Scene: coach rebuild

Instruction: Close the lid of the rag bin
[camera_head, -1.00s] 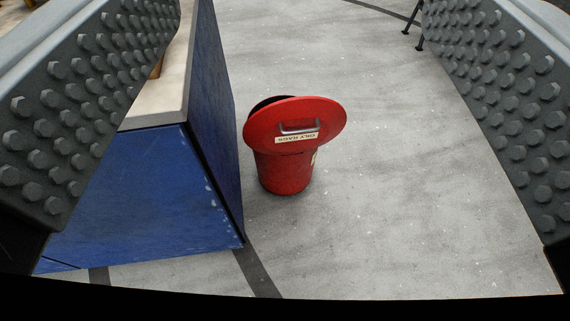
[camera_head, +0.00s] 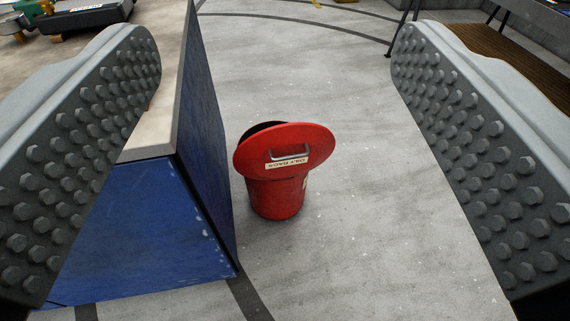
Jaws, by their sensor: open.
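The red rag bin (camera_head: 275,198) stands upright on the grey floor, close to the right side of a blue cabinet. Its round red lid (camera_head: 310,143) is partly open and tilted, with a dark gap showing at its upper left edge. The lid carries a metal handle (camera_head: 289,153) and a pale label reading oily rags. My gripper (camera_head: 275,45) is open and empty. Its two studded fingers frame the view at left and right, and the bin shows between them, farther off and not touched.
The blue cabinet (camera_head: 145,230) with a pale worktop (camera_head: 152,133) stands left of the bin, partly behind my left finger. Dark equipment (camera_head: 85,17) lies at the upper left. A wooden slatted surface (camera_head: 515,55) is at the upper right. The floor (camera_head: 370,220) right of the bin is clear.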

